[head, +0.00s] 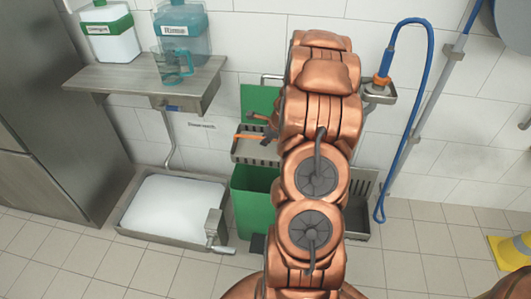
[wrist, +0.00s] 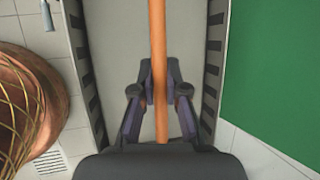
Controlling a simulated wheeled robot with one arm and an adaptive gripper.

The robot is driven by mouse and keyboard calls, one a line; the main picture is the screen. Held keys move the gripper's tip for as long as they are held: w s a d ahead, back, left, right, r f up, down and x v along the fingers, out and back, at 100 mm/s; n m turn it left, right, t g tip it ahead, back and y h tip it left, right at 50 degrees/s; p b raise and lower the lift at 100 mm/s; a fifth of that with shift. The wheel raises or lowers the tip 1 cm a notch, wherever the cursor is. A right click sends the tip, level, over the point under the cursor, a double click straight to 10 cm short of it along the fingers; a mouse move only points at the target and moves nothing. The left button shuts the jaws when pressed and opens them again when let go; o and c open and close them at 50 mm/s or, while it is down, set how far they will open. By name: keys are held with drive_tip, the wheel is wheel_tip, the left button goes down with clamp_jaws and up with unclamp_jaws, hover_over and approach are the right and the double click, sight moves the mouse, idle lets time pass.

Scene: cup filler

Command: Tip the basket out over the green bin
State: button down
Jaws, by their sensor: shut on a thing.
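My gripper (head: 268,130) is shut on the orange handle (wrist: 157,28) of the grey basket (head: 256,156). The fingertips (wrist: 159,78) show on both sides of the handle in the wrist view. There the basket's slotted side walls (wrist: 213,60) and pale floor show, with nothing seen on the visible part of the floor. In the head view the basket appears roughly level above the green bin (head: 253,203), partly hidden by my arm. A green panel (head: 260,103), perhaps the bin's lid, stands behind it. Green also fills the right of the wrist view (wrist: 280,60).
A floor sink with white contents (head: 172,205) and a lever valve (head: 215,232) lies left of the bin. A slotted grey container (head: 360,205) stands right, partly behind my arm. A shelf (head: 150,84) holds jugs above. A blue hose (head: 427,80) hangs right.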

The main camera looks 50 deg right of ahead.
drive_tip(key=shift+f+t+h+b, duration=0.15)
drive_tip(key=shift+t+h+b, duration=0.25)
drive_tip(key=shift+b, duration=1.25)
drive_tip(key=shift+r, duration=0.2)
drive_tip(key=shift+f+b, duration=0.2)
drive_tip(key=shift+b, duration=0.85)
drive_tip(key=t+h+b, duration=0.1)
drive_tip(key=b, duration=0.3)
drive_tip(key=shift+n+h+b, duration=0.3)
drive_tip(key=shift+n+b, duration=0.1)
drive_tip(key=shift+b, duration=0.95)
drive_tip(key=shift+r+t, duration=0.2)
drive_tip(key=shift+t, duration=0.1)
drive_tip(key=shift+f+h+b, duration=0.2)
drive_tip(key=shift+h+b, duration=0.2)
drive_tip(key=shift+b, duration=0.55)
drive_tip(key=t+h+b, duration=0.1)
drive_tip(key=b, duration=0.5)
drive_tip(key=shift+n+t, duration=0.3)
drive_tip(key=shift+r+h+b, duration=0.2)
drive_tip(key=shift+h+b, duration=0.1)
drive_tip(key=shift+b, duration=0.15)
